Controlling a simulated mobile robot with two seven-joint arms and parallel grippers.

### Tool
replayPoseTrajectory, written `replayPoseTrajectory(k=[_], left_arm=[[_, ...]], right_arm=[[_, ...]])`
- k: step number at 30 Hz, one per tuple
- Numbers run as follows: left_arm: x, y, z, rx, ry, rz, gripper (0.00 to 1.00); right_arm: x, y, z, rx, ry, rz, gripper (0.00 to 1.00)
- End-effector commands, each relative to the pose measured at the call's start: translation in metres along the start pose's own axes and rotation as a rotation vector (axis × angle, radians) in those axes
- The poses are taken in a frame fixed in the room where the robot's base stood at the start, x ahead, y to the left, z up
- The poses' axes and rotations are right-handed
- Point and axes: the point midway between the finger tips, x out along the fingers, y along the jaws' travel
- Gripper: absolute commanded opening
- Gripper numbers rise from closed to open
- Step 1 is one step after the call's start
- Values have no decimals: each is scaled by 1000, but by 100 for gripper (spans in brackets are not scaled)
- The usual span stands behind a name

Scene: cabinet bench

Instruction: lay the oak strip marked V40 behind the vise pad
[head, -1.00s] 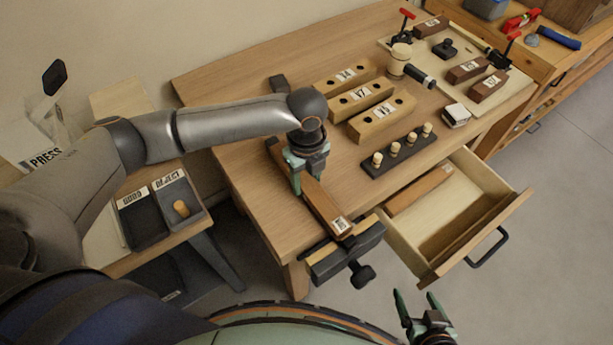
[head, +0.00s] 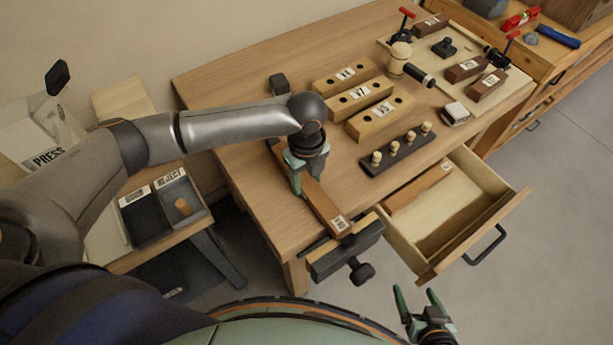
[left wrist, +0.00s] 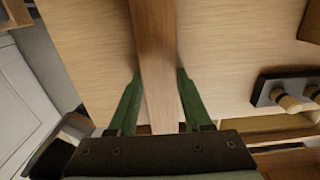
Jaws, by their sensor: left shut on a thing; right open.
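A long brown wooden strip (head: 324,207) lies along the left end of the bench, its near end with a white label close to the vise (head: 345,252). In the left wrist view the strip (left wrist: 155,35) runs between the two green fingers (left wrist: 160,78). I cannot tell whether the strip touches the bench top or the vise pad. My right gripper (head: 418,297) is open and empty, in front of the bench.
An open drawer (head: 455,205) holds another labelled wooden strip (head: 418,187). Drilled wooden blocks (head: 362,97) and a dark peg rack (head: 397,151) stand right of my left gripper. A dark block (head: 279,84) sits behind. Two dark trays (head: 150,221) are at left.

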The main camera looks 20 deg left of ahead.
Motion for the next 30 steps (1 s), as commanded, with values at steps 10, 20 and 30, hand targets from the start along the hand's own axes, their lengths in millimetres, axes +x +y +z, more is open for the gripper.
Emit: replayPoseTrajectory(k=[10, 20, 30], left_arm=[[1, 0, 0, 1, 0, 1, 56], [1, 0, 0, 0, 1, 1, 84], [1, 1, 0, 0, 0, 2, 94]], right_arm=[[0, 0, 0, 0, 0, 0, 82], [0, 0, 0, 0, 0, 0, 82], [0, 0, 0, 0, 0, 0, 82]])
